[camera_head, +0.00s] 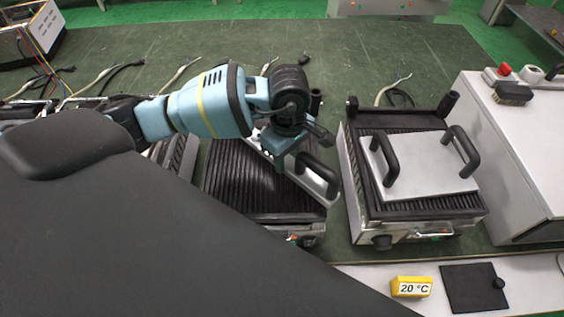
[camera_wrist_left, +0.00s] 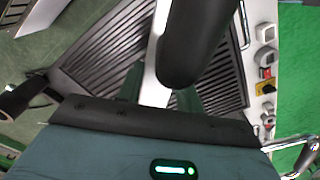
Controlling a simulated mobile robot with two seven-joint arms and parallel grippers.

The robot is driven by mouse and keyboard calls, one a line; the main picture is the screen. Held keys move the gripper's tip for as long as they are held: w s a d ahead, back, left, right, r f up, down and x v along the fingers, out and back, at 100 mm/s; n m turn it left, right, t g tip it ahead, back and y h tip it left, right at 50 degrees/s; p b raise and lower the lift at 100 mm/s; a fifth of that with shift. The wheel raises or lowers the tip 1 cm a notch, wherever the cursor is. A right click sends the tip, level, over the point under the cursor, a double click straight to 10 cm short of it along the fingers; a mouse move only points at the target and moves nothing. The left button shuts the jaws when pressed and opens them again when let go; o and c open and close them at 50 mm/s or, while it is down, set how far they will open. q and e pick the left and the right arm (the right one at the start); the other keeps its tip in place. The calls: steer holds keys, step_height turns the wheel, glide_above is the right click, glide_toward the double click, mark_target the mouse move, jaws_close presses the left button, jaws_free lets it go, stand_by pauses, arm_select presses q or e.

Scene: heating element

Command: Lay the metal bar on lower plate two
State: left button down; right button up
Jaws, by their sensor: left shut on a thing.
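The metal bar (camera_head: 324,192) is a light, flat strip with black handles. My left gripper (camera_head: 281,163) is shut on it, and the bar slants over the ribbed dark lower plate (camera_head: 235,190) of the middle grill. I cannot tell whether the bar touches the plate. In the left wrist view the bar (camera_wrist_left: 156,60) runs between my left fingers (camera_wrist_left: 158,95), and a big black handle (camera_wrist_left: 192,42) hides part of it. Ribbed plate (camera_wrist_left: 118,52) shows behind it. No plate number is readable. My right gripper is not in view.
The grill at right (camera_head: 353,195) carries a metal plate (camera_head: 425,165) with two black handles. A white cabinet (camera_head: 525,150) stands at far right. A yellow "20 °C" sign (camera_head: 411,287) and a black pad (camera_head: 470,290) lie in front. Cables lie behind the grills.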

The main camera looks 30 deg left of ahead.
arm_select(q)
steer(key=shift+a, duration=0.15)
steer(key=f, duration=0.1)
steer(key=a+f, duration=0.1)
steer(key=f, duration=0.1)
steer(key=shift+f, duration=0.3)
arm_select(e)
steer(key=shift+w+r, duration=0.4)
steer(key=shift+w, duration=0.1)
arm_select(q)
steer(key=shift+f, duration=0.2)
steer(key=c, duration=0.9)
jaws_free()
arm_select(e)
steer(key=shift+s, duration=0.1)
